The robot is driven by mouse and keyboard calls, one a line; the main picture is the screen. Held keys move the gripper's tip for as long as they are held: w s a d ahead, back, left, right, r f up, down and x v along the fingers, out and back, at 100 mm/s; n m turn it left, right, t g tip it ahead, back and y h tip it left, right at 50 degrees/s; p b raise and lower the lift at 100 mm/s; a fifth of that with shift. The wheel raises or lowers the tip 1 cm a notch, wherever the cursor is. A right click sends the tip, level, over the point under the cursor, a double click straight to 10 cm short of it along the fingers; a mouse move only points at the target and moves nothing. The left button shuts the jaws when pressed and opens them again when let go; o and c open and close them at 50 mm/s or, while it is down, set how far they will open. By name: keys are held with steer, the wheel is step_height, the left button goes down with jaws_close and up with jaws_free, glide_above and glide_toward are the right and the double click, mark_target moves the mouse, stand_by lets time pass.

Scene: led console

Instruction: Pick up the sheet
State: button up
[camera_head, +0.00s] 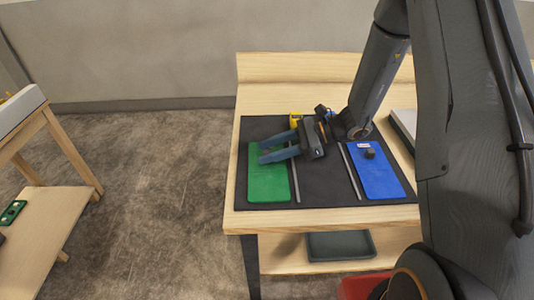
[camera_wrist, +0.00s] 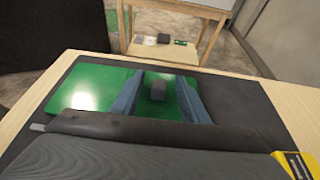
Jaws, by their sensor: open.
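A green sheet (camera_head: 268,183) lies flat at the left of a black mat on the table. It also shows in the wrist view (camera_wrist: 80,90), with a small grey block-shaped knob (camera_wrist: 157,90) standing on it. My gripper (camera_head: 262,154) is open above the far part of the green sheet. In the wrist view its blue fingers (camera_wrist: 160,78) lie on either side of the knob, with gaps on both sides. The exact height of the fingers is hard to tell. A blue sheet (camera_head: 379,178) with a dark knob (camera_head: 369,153) lies at the right of the mat.
Thin metal bars (camera_head: 352,172) lie beside the sheets on the black mat (camera_head: 322,185). A dark tray (camera_head: 340,246) is on the lower shelf. Another wooden table (camera_head: 45,225) stands at the left.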

steer(key=shift+a+f, duration=0.2)
steer(key=shift+a, duration=0.2)
jaws_close()
